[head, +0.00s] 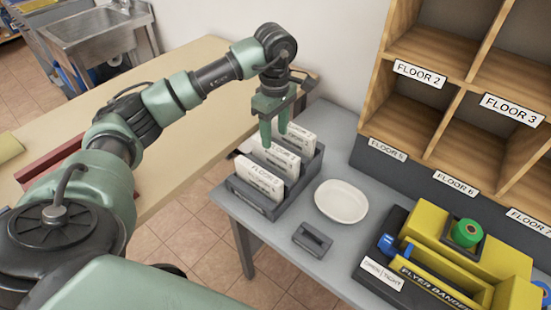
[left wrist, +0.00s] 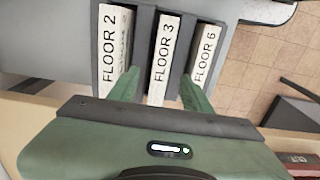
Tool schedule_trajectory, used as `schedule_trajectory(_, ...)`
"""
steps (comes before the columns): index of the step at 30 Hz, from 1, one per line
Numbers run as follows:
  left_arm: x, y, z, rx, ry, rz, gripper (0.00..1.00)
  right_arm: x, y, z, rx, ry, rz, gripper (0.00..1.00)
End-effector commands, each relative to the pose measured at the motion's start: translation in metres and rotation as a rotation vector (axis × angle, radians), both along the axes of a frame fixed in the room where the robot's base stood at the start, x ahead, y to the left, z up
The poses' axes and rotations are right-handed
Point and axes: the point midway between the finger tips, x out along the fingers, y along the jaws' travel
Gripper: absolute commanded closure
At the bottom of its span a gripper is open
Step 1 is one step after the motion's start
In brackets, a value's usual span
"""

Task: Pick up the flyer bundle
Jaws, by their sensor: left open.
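Three white flyer bundles stand upright in a dark grey slotted rack on the grey table. In the left wrist view they read FLOOR 2 (left wrist: 113,50), FLOOR 3 (left wrist: 163,55) and FLOOR 6 (left wrist: 203,55). The rack (head: 243,196) shows its front wall in the head view. My left gripper (head: 275,140) is open above the rack's far part. In the left wrist view its fingertips (left wrist: 160,85) lie on either side of the FLOOR 3 bundle, in line with the gaps beside it. I cannot tell whether they touch it. My right gripper is not in view.
A white oval dish (head: 341,203) and a small dark grey block (head: 312,240) lie right of the rack. A yellow flyer bander (head: 440,270) stands at the front right. Wooden floor-labelled cubbies (head: 440,120) rise behind. A beige table (head: 190,130) lies left, under my arm.

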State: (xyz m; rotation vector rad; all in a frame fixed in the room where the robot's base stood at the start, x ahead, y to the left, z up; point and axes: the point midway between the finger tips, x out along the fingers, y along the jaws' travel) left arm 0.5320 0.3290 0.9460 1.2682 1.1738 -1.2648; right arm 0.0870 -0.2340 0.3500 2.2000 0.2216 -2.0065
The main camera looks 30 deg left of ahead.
Motion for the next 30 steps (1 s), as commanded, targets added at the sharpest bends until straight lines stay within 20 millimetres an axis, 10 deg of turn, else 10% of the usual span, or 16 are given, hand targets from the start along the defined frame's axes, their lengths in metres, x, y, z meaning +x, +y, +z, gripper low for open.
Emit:
schedule_trajectory(16,-0.001,-0.001,-0.042,-0.003,0.000,-0.001,0.51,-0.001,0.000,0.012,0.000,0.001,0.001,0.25)
schedule_trajectory(22,-0.001,-0.001,-0.042,-0.003,0.000,-0.001,1.00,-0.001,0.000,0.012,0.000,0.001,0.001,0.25)
schedule_trajectory(30,-0.001,-0.001,-0.042,-0.003,0.000,-0.001,1.00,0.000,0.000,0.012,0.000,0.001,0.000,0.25)
